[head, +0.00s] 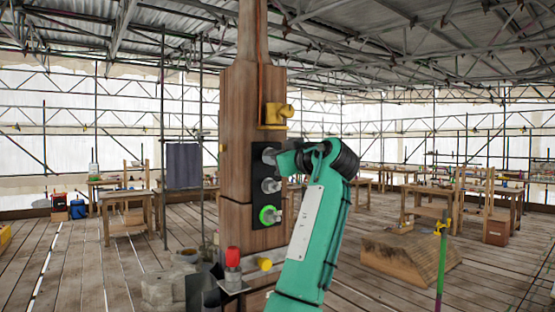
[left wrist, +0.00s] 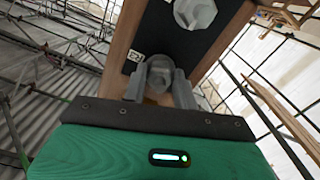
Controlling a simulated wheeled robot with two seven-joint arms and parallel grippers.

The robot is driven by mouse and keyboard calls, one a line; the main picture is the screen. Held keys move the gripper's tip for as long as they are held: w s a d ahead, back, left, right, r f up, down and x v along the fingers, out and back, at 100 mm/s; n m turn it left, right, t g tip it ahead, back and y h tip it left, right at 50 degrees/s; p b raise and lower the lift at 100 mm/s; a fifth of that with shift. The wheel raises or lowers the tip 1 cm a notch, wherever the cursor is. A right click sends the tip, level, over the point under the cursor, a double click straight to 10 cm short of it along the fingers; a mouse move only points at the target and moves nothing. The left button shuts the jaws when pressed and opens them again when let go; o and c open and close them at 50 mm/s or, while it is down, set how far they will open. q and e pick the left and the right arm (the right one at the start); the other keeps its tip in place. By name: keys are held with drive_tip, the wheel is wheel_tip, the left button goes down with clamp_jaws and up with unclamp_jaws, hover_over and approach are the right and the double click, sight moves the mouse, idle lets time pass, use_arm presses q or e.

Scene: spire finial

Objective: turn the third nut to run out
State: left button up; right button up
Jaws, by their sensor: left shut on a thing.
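A dark plate on the wooden post (head: 238,130) carries three grey nuts in a column. The top nut (head: 269,155) is partly covered by my left gripper (head: 284,160). The middle nut (head: 271,186) stands free, and the lowest nut (head: 270,215) has a bright green ring around it. In the left wrist view my gripper (left wrist: 160,88) is shut on one nut (left wrist: 158,72), with a finger on each side. Another nut (left wrist: 195,12) shows beyond it on the dark plate (left wrist: 185,45). My right gripper is not in view.
A yellow bracket (head: 275,115) sticks out of the post just above the plate. Below are a red-capped cylinder (head: 232,257) and a yellow knob (head: 264,264). A timber block (head: 410,257) lies on the floor at the right, near a green pole (head: 441,265).

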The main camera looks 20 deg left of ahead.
use_arm(q)
drive_tip(key=shift+w+d+f+n, duration=0.1)
drive_tip(key=shift+n, duration=4)
drive_tip(key=shift+w+n, duration=0.1)
drive_tip(key=shift+n, duration=4)
drive_tip(key=o, duration=1)
drive_tip(key=shift+c, duration=0.2)
drive_tip(key=shift+s, duration=0.15)
